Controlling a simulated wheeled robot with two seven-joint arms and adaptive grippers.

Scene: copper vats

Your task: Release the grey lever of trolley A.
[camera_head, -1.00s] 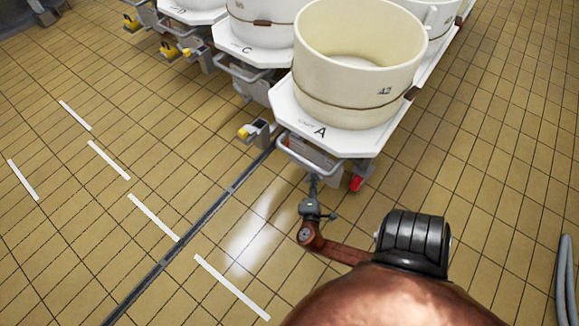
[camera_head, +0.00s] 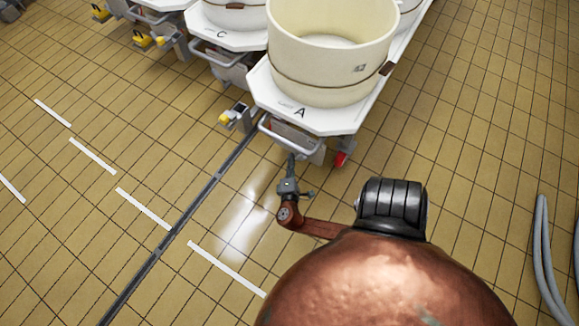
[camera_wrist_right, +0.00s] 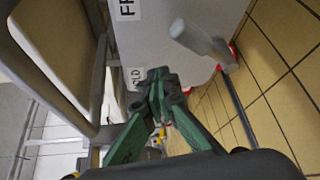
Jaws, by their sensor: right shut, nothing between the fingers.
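Trolley A (camera_head: 322,122) is a white platform marked "A" with a grey front push bar (camera_head: 290,139). A cream vat (camera_head: 333,60) stands on it. My right gripper (camera_head: 291,158) is at the trolley's front, just below the push bar. In the right wrist view my right gripper (camera_wrist_right: 158,76) shows green fingers, shut and empty, pointing at a pale panel (camera_wrist_right: 195,80). A grey lever (camera_wrist_right: 198,40) sticks out from that panel, above and right of the fingertips and apart from them. The lever cannot be made out in the head view. My left gripper is out of view.
Trolley C (camera_head: 232,38) stands to the left of trolley A. A yellow-tipped fitting (camera_head: 234,118) sits by the floor rail (camera_head: 205,190). A red part (camera_head: 341,158) is under trolley A's front right. Grey hoses (camera_head: 541,245) lie far right. Tiled floor is open around.

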